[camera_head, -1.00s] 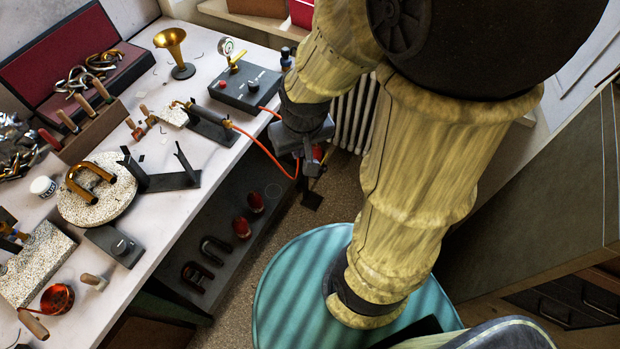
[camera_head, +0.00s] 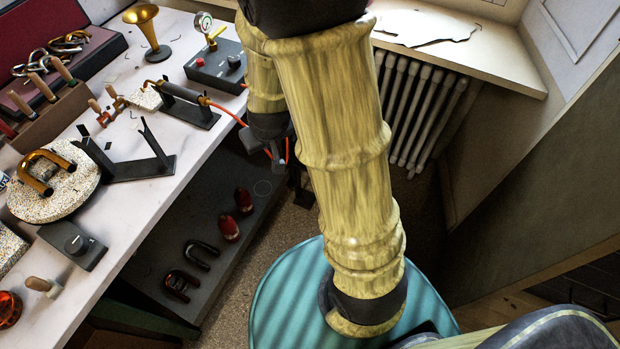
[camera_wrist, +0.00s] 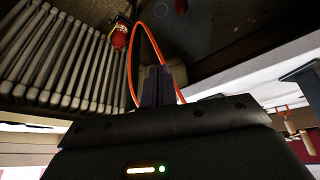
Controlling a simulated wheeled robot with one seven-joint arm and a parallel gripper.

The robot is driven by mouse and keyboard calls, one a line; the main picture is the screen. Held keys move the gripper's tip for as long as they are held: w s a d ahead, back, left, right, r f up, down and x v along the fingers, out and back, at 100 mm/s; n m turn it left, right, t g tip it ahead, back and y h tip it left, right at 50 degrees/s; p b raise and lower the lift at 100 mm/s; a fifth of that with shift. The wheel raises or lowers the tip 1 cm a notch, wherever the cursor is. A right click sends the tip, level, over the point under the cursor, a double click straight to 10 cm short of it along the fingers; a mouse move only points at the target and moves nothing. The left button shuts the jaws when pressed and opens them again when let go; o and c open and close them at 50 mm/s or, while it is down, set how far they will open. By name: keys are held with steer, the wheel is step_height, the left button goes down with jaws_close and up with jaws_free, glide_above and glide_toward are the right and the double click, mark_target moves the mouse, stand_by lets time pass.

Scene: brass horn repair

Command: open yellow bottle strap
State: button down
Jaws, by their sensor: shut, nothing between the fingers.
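My gripper (camera_head: 277,158) hangs beside the bench's right edge, below my forearm, and is partly hidden by it. In the wrist view its dark fingers (camera_wrist: 158,72) are together with nothing seen between them. A small red bottle-like object (camera_wrist: 120,38) with a dark top shows ahead and left of the fingers, apart from them, in front of the radiator. The head view has my arm across the area beyond the gripper.
An orange hose (camera_wrist: 143,35) loops close by the fingers and runs to the torch on the bench (camera_head: 150,200). A white radiator (camera_head: 420,110) stands at the wall. A low dark shelf (camera_head: 215,270) holds red items and dark U-shaped pieces. A gauge box (camera_head: 215,70) sits on the bench.

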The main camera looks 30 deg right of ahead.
steer(key=w+d+f+n+t+h+b, duration=0.2)
steer(key=f+h+b, duration=0.3)
steer(key=f+b, duration=0.7)
steer(key=w+d+f+n+t+h+b, duration=0.2)
steer(key=w+f+n+h+b, duration=0.1)
steer(key=f+b, duration=1)
steer(key=w+d+f+n+t+h+b, duration=0.2)
steer(key=w+f+h+b, duration=0.3)
steer(key=f+b, duration=0.8)
step_height(320, 180, down, 8)
steer(key=shift+d+r+n+t+h, duration=0.3)
steer(key=shift+d+h, duration=0.25)
steer(key=shift+h, duration=0.25)
steer(key=s+d+b+x, duration=0.1)
steer(key=s+b+x, duration=0.1)
steer(key=b+x, duration=0.6)
steer(key=shift+s+x, duration=0.25)
steer(key=shift+x, duration=2.35)
